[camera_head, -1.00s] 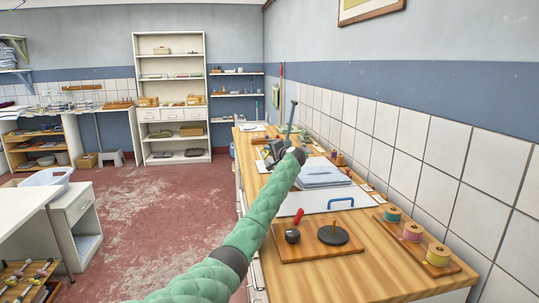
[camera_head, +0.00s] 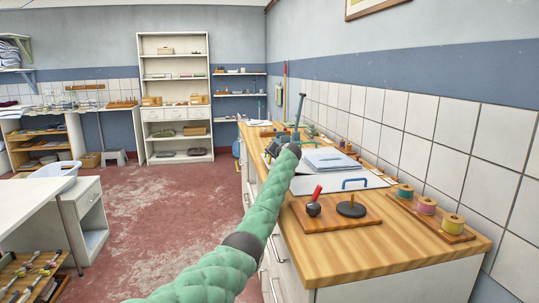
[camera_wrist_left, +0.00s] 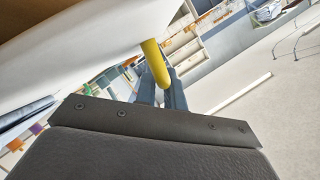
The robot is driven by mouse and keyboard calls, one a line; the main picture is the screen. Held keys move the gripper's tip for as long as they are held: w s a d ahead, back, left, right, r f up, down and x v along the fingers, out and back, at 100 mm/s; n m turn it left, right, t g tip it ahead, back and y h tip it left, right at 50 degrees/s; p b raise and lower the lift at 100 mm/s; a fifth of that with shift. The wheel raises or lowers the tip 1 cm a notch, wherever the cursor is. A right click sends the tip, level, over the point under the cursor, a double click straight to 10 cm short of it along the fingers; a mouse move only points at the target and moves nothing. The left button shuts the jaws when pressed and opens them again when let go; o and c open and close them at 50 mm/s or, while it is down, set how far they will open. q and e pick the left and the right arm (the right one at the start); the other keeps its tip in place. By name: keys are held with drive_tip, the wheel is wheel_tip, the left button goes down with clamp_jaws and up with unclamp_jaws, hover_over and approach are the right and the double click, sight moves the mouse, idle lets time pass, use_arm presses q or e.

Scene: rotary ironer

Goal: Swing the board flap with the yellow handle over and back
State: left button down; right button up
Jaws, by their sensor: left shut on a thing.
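The yellow handle (camera_wrist_left: 154,62) shows in the left wrist view as a rounded bar between my left gripper's fingers (camera_wrist_left: 160,86). A smooth white surface (camera_wrist_left: 75,50), probably the board flap, fills the upper left beside it. In the head view my left gripper (camera_head: 284,140) is over the near-left edge of the wooden counter, left of a stack of papers. It is shut on the yellow handle; its arm hides the handle and flap there. My right gripper is out of view.
The wooden counter (camera_head: 400,245) runs along the right wall. The red floor (camera_head: 150,225) to the left is clear.

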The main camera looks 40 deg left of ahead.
use_arm(q)
drive_tip(key=shift+s+f+n+b, duration=0.15)
drive_tip(key=shift+f+n+b, duration=0.2)
drive_tip(key=shift+f, duration=0.45)
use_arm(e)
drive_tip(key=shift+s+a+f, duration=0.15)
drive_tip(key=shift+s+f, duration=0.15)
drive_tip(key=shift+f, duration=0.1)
use_arm(q)
drive_tip(key=c, duration=1.5)
unclamp_jaws()
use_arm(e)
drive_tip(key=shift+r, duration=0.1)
